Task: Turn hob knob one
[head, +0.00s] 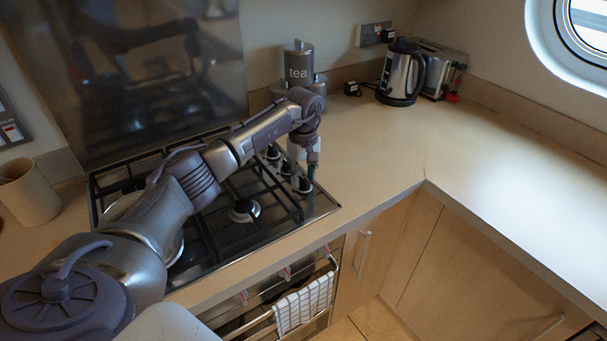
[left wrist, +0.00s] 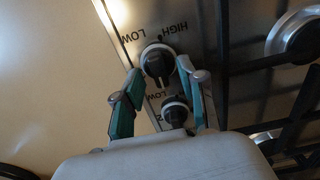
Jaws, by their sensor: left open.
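The gas hob (head: 325,207) is set in the counter, with a row of black knobs along its right side. One knob (head: 304,186) is beside my fingers in the head view; another knob (head: 273,153) is farther back. My left gripper (head: 303,178) points down over this row and partly hides it. In the left wrist view my left gripper (left wrist: 159,75) is open, with one teal finger on each side of a black knob (left wrist: 157,63) marked LOW and HIGH. Contact cannot be told. A second knob (left wrist: 175,113) shows nearer the palm. Which is knob one cannot be told.
Tea canister (head: 299,66) stands behind the hob. A kettle (head: 401,72) and toaster (head: 438,68) are at the back. A beige pot (head: 30,192) stands at the left. The right counter (head: 500,150) is clear. A checked towel (head: 303,303) hangs below.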

